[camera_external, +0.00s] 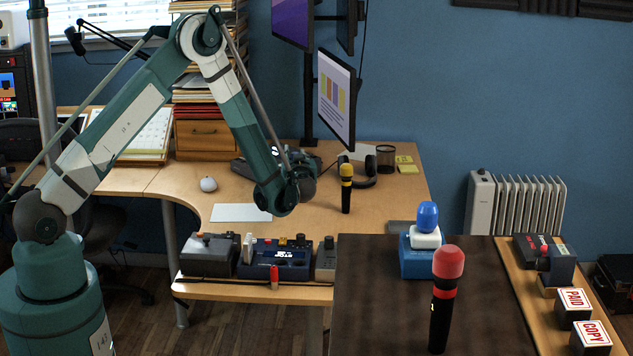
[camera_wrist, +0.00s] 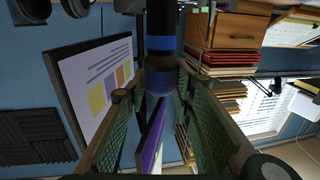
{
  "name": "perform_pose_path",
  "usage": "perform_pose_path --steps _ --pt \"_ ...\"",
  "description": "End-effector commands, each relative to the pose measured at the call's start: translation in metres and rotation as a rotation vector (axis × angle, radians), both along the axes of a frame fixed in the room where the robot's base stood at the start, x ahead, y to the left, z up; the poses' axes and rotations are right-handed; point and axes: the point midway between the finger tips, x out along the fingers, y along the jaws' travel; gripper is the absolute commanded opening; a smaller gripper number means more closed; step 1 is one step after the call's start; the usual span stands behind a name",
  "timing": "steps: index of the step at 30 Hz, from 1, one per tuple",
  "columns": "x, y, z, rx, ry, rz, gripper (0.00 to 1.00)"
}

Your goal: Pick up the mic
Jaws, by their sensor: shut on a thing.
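In the wrist view, my gripper (camera_wrist: 158,98) is shut on a dark mic with a blue band (camera_wrist: 160,44), between two green mesh finger pads. Its dark bluish head lies between the pads. In the external view, my gripper (camera_external: 303,172) is over the wooden desk, partly hidden behind my own arm, and the held mic cannot be made out clearly. A yellow-headed mic (camera_external: 346,188) stands upright on the desk to the right of my gripper. A red-headed mic (camera_external: 445,295) stands upright on the dark table in front.
A monitor (camera_external: 336,98) hangs close behind my gripper. Headphones (camera_external: 358,170) and a pen cup (camera_external: 385,157) stand on the desk. Audio boxes (camera_external: 275,257) line the front shelf. A blue and white item (camera_external: 424,240) sits at the dark table's far edge.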

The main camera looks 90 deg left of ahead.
Motion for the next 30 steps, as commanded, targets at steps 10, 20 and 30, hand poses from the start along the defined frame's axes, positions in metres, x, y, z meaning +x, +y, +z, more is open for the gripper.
perform_pose_path --steps 10,20,30 --pt "0.0 0.0 0.006 0.0 0.0 0.0 0.01" --pt "0.0 0.0 0.041 0.0 0.0 0.0 0.01" --pt "0.0 0.0 0.085 0.0 0.0 0.0 0.01"
